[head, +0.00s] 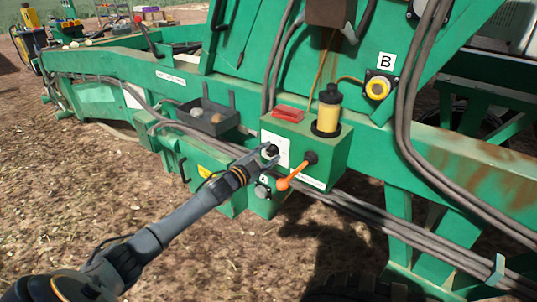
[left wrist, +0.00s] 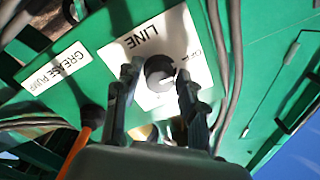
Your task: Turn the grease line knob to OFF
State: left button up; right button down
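The grease line knob (head: 271,150) is a small black round knob on a white plate (head: 275,146) on the front of a green box. In the left wrist view the knob (left wrist: 159,73) has a pale mark on its lower right side; the plate reads LINE, with a partly hidden label at its right. My left gripper (head: 266,156) is at the knob. In the left wrist view its two fingers (left wrist: 157,82) stand apart on either side of the knob, with visible gaps. My right gripper is not in view.
An orange-handled lever (head: 294,171) sits just right of the knob, near the GREASE PUMP label (left wrist: 56,68). A yellow reservoir (head: 328,112) and a red tray (head: 288,113) are on top of the box (head: 322,150). Grey hoses (head: 380,217) run below.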

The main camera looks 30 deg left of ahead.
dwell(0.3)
pick_arm(q)
jog(key=s, duration=0.8)
jog(key=s+a, duration=0.1)
jog(key=s, duration=0.3)
dwell(0.3)
